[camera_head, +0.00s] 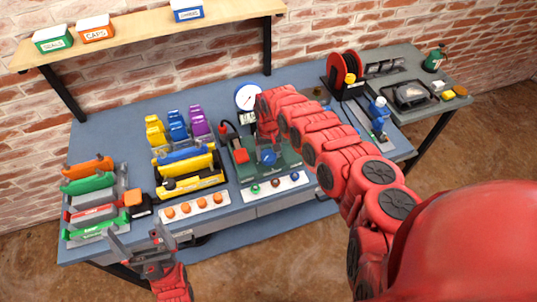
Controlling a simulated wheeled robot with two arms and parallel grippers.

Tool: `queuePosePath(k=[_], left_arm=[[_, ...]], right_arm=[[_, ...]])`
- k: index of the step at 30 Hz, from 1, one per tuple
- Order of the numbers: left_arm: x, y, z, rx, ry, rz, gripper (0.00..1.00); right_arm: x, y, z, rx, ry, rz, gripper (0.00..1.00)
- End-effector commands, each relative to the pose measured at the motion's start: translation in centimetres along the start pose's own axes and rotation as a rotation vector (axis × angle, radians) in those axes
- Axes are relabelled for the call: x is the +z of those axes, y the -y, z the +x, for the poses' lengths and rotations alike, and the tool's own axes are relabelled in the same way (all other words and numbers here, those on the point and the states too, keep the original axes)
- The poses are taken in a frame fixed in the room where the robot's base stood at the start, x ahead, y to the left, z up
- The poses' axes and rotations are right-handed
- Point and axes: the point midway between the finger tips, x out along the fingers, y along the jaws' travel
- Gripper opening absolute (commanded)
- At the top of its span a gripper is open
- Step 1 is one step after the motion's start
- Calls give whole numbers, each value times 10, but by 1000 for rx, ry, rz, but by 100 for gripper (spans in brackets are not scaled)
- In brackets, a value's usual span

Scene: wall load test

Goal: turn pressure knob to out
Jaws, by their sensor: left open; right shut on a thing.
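The blue round pressure knob (268,157) sits on a green device (288,153) on the bench, below a white dial gauge (247,97). My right gripper (267,145) reaches down over the green device and is shut at the blue knob. The fingertips are small and partly hidden, so their exact contact is hard to see. My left gripper (140,243) is open and empty, in front of the bench's front edge and apart from everything on it.
A red hose reel (343,70) stands at the right. A shelf (150,28) with labelled boxes hangs behind.

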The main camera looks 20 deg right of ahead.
Motion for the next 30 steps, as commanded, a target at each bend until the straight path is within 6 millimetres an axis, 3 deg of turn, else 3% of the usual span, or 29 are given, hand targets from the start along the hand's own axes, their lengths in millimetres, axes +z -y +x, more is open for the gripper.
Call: queuePosePath(k=[18, 30], left_arm=[[5, -2, -29, 0, 0, 0, 97], [6, -2, -39, 0, 0, 0, 97]], right_arm=[[-1, -1, 2, 2, -2, -577, 15], [-1, -1, 1, 2, -2, -845, 15]])
